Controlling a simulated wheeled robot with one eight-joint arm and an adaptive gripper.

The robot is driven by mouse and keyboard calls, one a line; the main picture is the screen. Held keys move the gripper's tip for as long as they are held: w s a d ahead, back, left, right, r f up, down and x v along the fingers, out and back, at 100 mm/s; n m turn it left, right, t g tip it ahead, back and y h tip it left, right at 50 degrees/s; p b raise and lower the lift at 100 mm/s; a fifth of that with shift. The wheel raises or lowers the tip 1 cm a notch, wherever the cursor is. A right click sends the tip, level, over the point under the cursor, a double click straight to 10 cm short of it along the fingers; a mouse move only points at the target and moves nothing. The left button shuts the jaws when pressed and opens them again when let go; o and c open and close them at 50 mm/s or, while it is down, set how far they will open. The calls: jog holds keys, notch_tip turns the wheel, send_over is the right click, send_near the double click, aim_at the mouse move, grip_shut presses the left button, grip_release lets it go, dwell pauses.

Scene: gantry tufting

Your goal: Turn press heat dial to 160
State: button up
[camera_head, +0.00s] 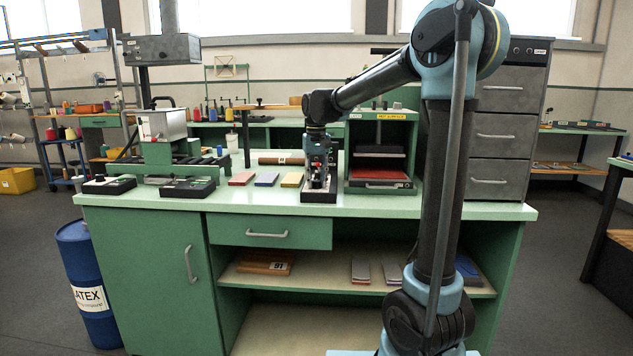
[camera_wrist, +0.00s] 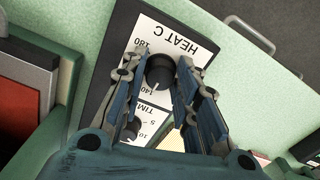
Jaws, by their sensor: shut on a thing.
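The press heat dial (camera_wrist: 159,72) is a round black knob on a white panel marked HEAT C (camera_wrist: 175,38), seen upside down in the wrist view. The figures 180 and 140 show beside it. A pale pointer line shows on the 140 side, but its exact reading is hard to tell. My gripper (camera_wrist: 161,68) has its fingers on both sides of the knob and is shut on it. In the head view my gripper (camera_head: 319,172) points down over the dark control box (camera_head: 318,197). The TIME dial (camera_wrist: 131,128) is partly hidden by a finger.
The press (camera_head: 382,185) with its red plate stands just right of the control box. Red, blue and yellow blocks (camera_head: 266,180) lie to the left on the green bench (camera_head: 440,207). Grey drawers (camera_head: 505,125) stand behind my arm.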

jog(key=m, duration=0.5)
jog(key=shift+w+m, duration=0.2)
jog(key=shift+m, duration=0.1)
jog(key=m, duration=0.5)
jog(key=shift+m, duration=0.4)
jog(key=o, duration=1.1)
jog(key=shift+s, duration=0.1)
jog(key=shift+r, duration=0.3)
notch_tip(320, 180, up, 11)
jog(key=shift+r, duration=0.15)
